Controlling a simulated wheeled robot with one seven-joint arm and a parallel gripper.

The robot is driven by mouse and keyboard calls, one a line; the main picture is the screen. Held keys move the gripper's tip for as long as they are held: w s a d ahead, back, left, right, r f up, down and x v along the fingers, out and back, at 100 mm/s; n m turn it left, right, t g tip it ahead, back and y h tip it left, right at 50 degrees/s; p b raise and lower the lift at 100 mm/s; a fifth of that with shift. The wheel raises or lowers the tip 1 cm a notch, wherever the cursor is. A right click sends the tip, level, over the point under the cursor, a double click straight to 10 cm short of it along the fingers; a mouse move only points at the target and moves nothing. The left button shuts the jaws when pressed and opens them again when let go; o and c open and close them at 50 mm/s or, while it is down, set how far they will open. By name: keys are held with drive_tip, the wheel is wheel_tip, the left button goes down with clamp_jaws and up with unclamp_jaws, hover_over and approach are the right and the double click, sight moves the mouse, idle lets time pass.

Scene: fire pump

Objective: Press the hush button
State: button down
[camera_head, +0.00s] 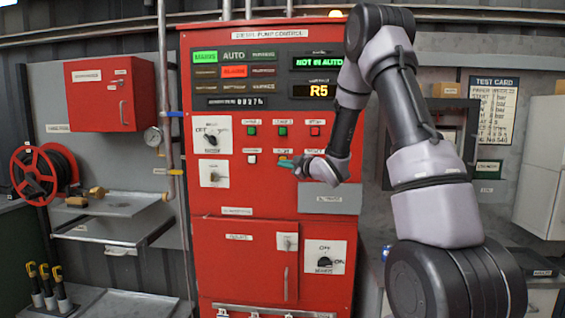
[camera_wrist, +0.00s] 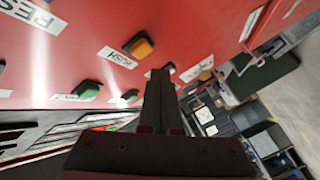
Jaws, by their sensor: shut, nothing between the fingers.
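An orange-yellow button (camera_wrist: 139,45) sticks out of the red panel in the wrist view. A tilted white label (camera_wrist: 117,57) beside it appears to read HUSH, though it is small. My gripper (camera_wrist: 160,74) is shut and empty, with its fingertips just to the lower right of the orange button and apart from it in the picture. In the head view my gripper (camera_head: 284,163) reaches in from the right to the lower button row of the red pump control cabinet (camera_head: 235,195). It covers part of that row, so the orange button cannot be made out there.
Green buttons (camera_wrist: 87,89) and a partly cut-off label starting RES (camera_wrist: 33,14) are near in the wrist view. The head view shows a white button (camera_head: 252,159), a red button (camera_head: 315,131), rotary switches (camera_head: 212,137) and a hose reel (camera_head: 36,174).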

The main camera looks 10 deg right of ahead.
drive_tip(key=shift+w+d, duration=0.2)
drive_tip(key=shift+w, duration=0.5)
drive_tip(key=shift+w, duration=0.15)
idle(1.5)
drive_tip(key=shift+w+d, duration=0.1)
drive_tip(key=shift+w, duration=0.15)
drive_tip(key=shift+w+d, duration=0.2)
drive_tip(key=shift+w, duration=0.3)
idle(0.6)
drive_tip(key=shift+s, duration=0.1)
drive_tip(key=shift+s+a, duration=0.3)
drive_tip(key=shift+s, duration=0.5)
drive_tip(key=shift+s+a, duration=0.25)
drive_tip(key=shift+s, duration=0.55)
drive_tip(key=shift+s+a, duration=0.3)
drive_tip(key=shift+s, duration=0.5)
drive_tip(key=shift+s+a, duration=0.25)
drive_tip(key=shift+s, duration=0.55)
